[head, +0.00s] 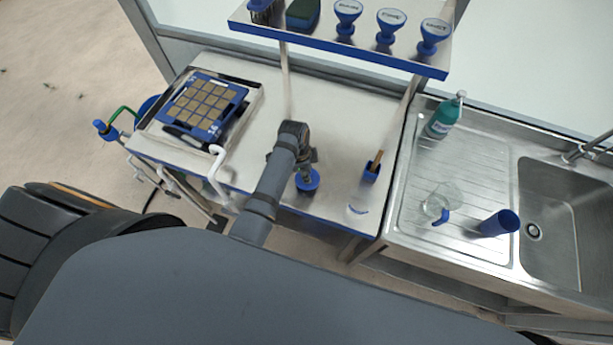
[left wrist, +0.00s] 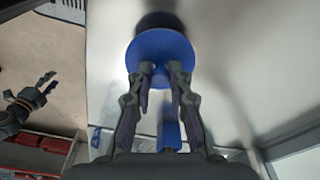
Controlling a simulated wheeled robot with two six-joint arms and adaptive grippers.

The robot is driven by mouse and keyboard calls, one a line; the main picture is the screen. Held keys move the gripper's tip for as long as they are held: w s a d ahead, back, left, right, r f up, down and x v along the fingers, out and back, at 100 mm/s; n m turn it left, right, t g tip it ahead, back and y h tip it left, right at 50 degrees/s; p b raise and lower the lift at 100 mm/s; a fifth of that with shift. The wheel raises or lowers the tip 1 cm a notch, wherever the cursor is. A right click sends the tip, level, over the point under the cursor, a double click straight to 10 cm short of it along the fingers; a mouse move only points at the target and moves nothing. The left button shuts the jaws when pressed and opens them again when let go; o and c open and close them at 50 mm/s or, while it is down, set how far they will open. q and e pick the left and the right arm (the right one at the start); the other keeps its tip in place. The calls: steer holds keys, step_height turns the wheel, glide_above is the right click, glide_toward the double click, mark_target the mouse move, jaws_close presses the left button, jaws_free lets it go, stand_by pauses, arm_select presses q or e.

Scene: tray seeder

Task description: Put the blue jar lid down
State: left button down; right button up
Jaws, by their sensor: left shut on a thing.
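The blue jar lid (head: 308,183) is a round disc in the head view, at the tip of my left gripper (head: 306,160) over the front middle of the bench. In the left wrist view the lid (left wrist: 160,50) shows wide and flat beyond the fingertips. My left gripper (left wrist: 160,78) is shut on it. A dark round patch, maybe a shadow, shows beyond the lid; I cannot tell whether the lid touches the bench. My right gripper (left wrist: 47,84) shows at the left of the left wrist view, fingers apart and empty, away from the lid.
A blue holder (head: 371,172) and a small clear-white round thing (head: 357,210) stand right of the lid. A seed tray (head: 243,98) lies at the left. A sink (head: 570,215) is at the right. Bench behind the lid is clear.

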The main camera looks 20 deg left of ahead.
mark_target(301, 178)
arm_select(q)
step_height(301, 178, down, 2)
steer(key=shift+d+f+p, duration=0.1)
steer(key=shift+f+p, duration=0.1)
steer(key=shift+p, duration=0.3)
steer(key=shift+f, duration=0.3)
steer(key=c, duration=1.3)
jaws_free()
steer(key=shift+f, duration=0.1)
steer(key=shift+o, duration=0.2)
step_height(301, 178, up, 12)
steer(key=a+b, duration=0.1)
steer(key=b, duration=0.1)
steer(key=shift+s+a+b, duration=0.25)
steer(key=shift+a+b, duration=0.15)
